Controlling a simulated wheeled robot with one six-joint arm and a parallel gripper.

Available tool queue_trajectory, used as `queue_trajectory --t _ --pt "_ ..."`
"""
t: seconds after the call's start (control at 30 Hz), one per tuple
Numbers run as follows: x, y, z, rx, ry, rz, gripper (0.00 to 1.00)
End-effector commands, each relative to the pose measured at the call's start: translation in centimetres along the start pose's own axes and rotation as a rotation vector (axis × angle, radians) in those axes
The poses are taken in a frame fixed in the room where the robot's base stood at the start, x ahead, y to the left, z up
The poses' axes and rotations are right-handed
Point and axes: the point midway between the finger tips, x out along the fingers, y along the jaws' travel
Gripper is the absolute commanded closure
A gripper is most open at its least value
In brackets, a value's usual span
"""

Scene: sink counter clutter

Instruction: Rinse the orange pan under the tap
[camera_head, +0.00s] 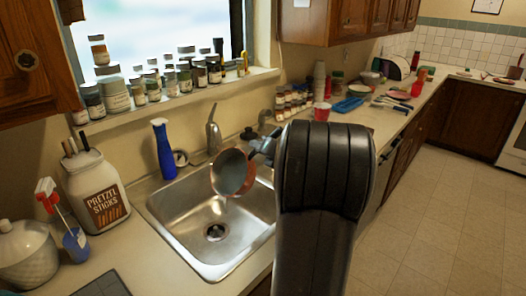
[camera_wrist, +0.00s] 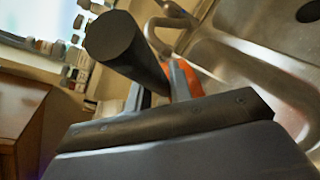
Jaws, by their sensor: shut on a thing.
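The orange pan (camera_head: 232,174) is held above the back right of the steel sink (camera_head: 180,226), tilted with its greyish inside facing the head camera. My gripper (camera_head: 262,149) is at the pan's right side, shut on its handle; my arm hides part of this. In the wrist view, the dark round handle (camera_wrist: 118,42) lies between the fingers, with a bit of the orange pan (camera_wrist: 187,78) beyond. The tap (camera_head: 213,132) stands at the sink's back edge, just behind and left of the pan. I see no water running.
A blue bottle (camera_head: 163,150) stands behind the sink. A pretzel jar (camera_head: 96,190) is left of it. Several spice jars (camera_head: 292,104) and a red cup (camera_head: 322,112) stand on the counter to the right. The front of the sink basin is clear around the drain (camera_head: 216,232).

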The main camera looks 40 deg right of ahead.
Motion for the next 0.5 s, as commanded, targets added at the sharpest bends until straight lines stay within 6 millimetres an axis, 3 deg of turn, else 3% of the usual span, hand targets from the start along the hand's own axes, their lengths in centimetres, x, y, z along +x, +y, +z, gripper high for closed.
queue_trajectory --t 0.5 --pt "-0.4 2.4 -0.6 -0.136 -0.031 -0.013 1.0"
